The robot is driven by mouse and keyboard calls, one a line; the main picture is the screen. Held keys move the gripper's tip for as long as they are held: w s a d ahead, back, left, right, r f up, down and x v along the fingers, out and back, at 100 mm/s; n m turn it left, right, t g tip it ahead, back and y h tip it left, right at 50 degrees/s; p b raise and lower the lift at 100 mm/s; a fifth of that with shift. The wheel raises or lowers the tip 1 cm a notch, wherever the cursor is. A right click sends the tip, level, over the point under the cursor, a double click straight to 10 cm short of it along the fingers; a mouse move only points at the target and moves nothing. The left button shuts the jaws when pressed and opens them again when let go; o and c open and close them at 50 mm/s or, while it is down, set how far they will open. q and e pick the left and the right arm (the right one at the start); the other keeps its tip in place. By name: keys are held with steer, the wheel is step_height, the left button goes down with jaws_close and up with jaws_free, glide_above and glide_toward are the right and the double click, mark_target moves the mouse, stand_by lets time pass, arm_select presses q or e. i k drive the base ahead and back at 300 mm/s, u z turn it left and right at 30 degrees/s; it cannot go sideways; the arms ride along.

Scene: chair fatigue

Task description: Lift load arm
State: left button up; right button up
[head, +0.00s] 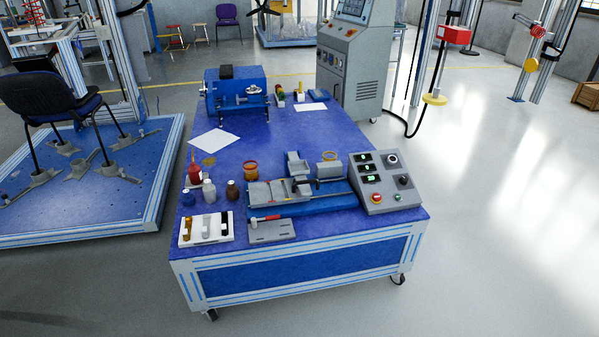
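Neither of my grippers is in view. No part is plainly marked as the load arm, and I cannot tell which one it is. A grey bench device (297,192) on a blue base sits near the front of the blue table, with a small dark bar (317,184) across its top. Next to it on the right is a grey control box (385,181) with green displays, knobs and a red button. A dark blue chair (50,100) stands at the left on a blue test platform (115,207). A red unit (455,35) hangs on a post at the upper right.
The blue wheeled table (300,135) fills the middle. It holds bottles (209,191), a white tray (190,231), a grey tray (271,231) with a red-handled tool and a blue machine (236,92). A grey cabinet (352,70) stands behind.

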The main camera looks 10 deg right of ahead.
mark_target(298, 167)
steer(key=z, duration=0.5)
steer(key=k, duration=0.6)
steer(key=z, duration=0.75)
steer(key=i, duration=0.95)
steer(key=u, duration=1.2)
steer(key=i, duration=0.95)
steer(key=u, duration=0.5)
steer(key=i, duration=0.7)
